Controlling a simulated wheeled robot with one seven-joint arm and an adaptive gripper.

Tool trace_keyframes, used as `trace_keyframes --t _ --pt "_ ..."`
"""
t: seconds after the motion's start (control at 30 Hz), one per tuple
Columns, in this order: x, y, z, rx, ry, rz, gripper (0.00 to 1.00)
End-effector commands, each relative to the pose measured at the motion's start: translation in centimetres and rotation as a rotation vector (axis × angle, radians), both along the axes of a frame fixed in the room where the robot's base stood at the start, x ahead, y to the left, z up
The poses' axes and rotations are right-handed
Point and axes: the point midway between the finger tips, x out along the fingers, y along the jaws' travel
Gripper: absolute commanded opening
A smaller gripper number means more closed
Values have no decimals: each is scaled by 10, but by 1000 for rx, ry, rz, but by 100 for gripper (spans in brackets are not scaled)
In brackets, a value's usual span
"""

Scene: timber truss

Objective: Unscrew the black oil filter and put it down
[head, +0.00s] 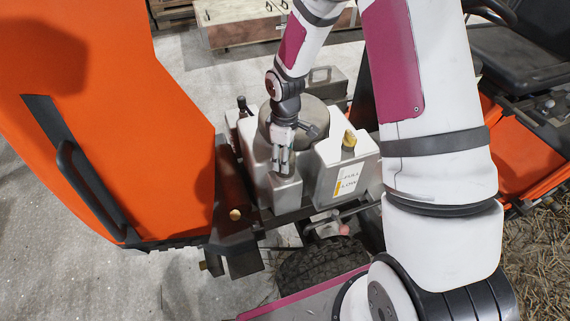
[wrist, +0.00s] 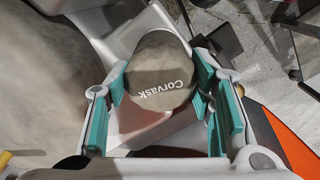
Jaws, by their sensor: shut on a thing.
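The oil filter (wrist: 160,62) is a short round can with the word "Corvask" in white on its end. It looks grey-brown rather than black in the wrist view. The teal pads of my gripper (wrist: 162,84) stand on either side of it, and the gripper is shut on it. In the head view my gripper (head: 283,160) points down among the silver engine parts, in front of a large round metal drum (head: 305,113). The filter is hard to make out there. Whether its thread is still engaged is hidden.
A pale tank (head: 343,182) with FULL and LOW marks and a yellow cap (head: 349,140) stands close to the right of my gripper. A large orange panel (head: 120,150) rises at the left. A tyre (head: 318,272) is below.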

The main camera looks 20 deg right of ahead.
Motion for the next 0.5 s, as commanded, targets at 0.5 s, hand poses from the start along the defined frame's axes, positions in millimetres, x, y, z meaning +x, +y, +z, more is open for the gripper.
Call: trace_keyframes --t 0.5 --pt "0 0 13 0 0 0 0"
